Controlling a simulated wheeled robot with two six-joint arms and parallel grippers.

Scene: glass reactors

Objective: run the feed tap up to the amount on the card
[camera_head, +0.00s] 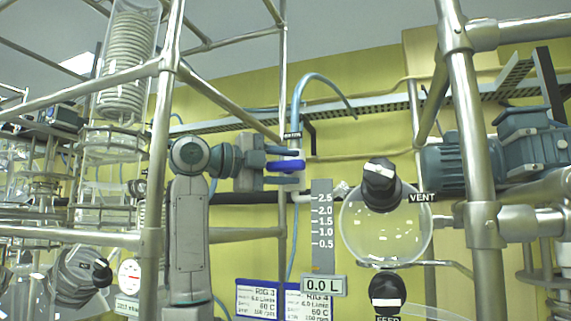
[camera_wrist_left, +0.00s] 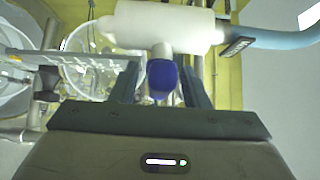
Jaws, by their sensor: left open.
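My left gripper (camera_head: 284,166) is open in the head view, its two fingers above and below a blue handle (camera_head: 291,166). In the left wrist view the blue handle (camera_wrist_left: 162,78) sits between the open fingers (camera_wrist_left: 162,90), on a white valve body (camera_wrist_left: 160,27) with a blue hose; a gap shows at each side. A black knob (camera_head: 388,291) marked FEED is under the round glass vessel (camera_head: 365,235). The readout (camera_head: 323,286) shows 0.0 L, below a grey scale (camera_head: 321,225) marked 0.5 to 2.5. Cards for RIG 3 (camera_head: 257,301) and RIG 4 (camera_head: 315,306) have partly unreadable small print. My right gripper is not in view.
A black knob (camera_head: 381,186) marked VENT is on top of the vessel. A blue-grey motor (camera_head: 461,160) is at the right. A dial gauge (camera_head: 129,274) is at the lower left.

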